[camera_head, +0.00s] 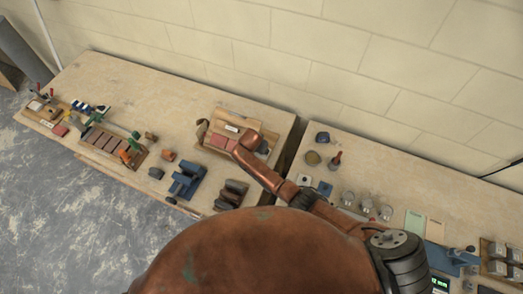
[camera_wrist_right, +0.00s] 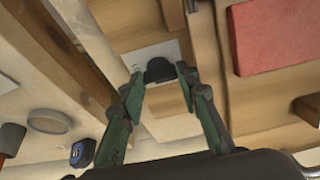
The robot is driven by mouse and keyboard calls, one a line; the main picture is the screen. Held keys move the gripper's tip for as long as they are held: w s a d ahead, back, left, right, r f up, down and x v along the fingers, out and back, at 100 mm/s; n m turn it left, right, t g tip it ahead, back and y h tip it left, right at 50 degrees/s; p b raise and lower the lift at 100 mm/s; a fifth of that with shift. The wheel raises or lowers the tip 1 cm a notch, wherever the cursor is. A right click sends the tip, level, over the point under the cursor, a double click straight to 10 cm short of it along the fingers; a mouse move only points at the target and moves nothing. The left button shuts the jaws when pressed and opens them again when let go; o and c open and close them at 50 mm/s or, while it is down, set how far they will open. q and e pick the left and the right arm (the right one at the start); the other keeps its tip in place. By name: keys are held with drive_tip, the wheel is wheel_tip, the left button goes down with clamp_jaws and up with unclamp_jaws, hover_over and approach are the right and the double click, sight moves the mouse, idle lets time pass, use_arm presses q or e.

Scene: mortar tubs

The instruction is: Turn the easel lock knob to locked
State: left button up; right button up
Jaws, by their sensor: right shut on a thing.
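The lock knob (camera_wrist_right: 158,70) is black and sits on a white plate (camera_wrist_right: 126,60) on a wooden part of the easel (camera_wrist_right: 155,14) in the right wrist view. My right gripper (camera_wrist_right: 161,80) has its two green fingers on either side of the knob and is shut on it. The fingers cover part of the plate, and its markings are too small to read. In the head view the wooden easel (camera_head: 262,133) stands at the right end of the left bench, partly behind my brown arm. The knob cannot be made out there. My left gripper is not in view.
A red block (camera_wrist_right: 270,36) lies close to the right of the fingers in the wrist view. A round grey disc (camera_wrist_right: 49,121) and a blue-black tape measure (camera_wrist_right: 82,153) are lower left. In the head view, blue holders (camera_head: 187,182) stand nearby and several jars (camera_head: 366,205) stand on the right bench.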

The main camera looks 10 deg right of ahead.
drive_tip(key=shift+w+d+r, duration=0.1)
drive_tip(key=shift+w+r, duration=0.05)
drive_tip(key=shift+r, duration=0.05)
drive_tip(key=o, duration=1.2)
drive_tip(key=shift+d, duration=0.1)
drive_tip(key=shift+c, duration=0.2)
drive_tip(key=shift+r, duration=0.1)
